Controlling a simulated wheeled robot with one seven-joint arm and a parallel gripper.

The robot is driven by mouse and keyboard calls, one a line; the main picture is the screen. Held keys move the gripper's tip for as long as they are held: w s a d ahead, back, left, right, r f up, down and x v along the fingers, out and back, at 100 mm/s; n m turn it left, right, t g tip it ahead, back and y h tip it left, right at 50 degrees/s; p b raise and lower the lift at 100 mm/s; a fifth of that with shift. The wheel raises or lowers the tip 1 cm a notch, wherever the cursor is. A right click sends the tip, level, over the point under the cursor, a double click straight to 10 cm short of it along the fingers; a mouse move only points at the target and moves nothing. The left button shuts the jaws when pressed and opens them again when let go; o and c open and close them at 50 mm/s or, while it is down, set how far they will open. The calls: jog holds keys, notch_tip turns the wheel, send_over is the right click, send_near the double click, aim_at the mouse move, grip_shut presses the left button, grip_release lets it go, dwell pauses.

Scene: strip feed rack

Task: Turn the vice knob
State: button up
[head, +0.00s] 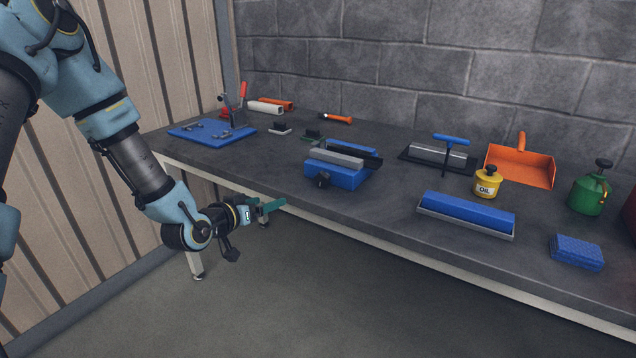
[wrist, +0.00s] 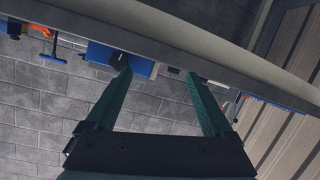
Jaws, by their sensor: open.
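A blue vice (head: 345,176) with grey and black jaw bars on top stands near the front edge of the bench. Its black knob (head: 322,180) faces the front left. My gripper (head: 272,207) hangs in front of the bench edge, to the left of and lower than the knob, apart from it. Its teal fingers are spread with nothing between them. In the wrist view the blue vice (wrist: 142,67) and the dark knob (wrist: 117,62) show beyond the tip of the left finger of my gripper (wrist: 160,73). The bench edge partly hides the vice there.
The dark bench (head: 390,211) has a pale front rail. Left of the vice lies a blue board (head: 190,136) with small parts. To the right are a blue block in a grey tray (head: 424,211), a yellow oil can (head: 487,186) and an orange dustpan (head: 521,166). The floor in front is clear.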

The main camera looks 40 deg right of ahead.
aim_at(320, 179)
jog(key=s+d+r+h, duration=0.2)
jog(key=s+d+h, duration=0.2)
jog(key=s+d, duration=0.1)
jog(key=p+x, duration=0.1)
jog(key=x, duration=0.2)
jog(key=p+x, duration=0.1)
jog(key=x, duration=0.2)
jog(key=p+x, duration=0.1)
jog(key=x, duration=0.3)
jog(key=shift+s+d+f, duration=0.1)
jog(key=shift+d+f, duration=0.05)
jog(key=shift+f, duration=0.2)
jog(key=shift+d+f, duration=0.15)
jog(key=shift+d, duration=0.25)
jog(key=c, duration=1.4)
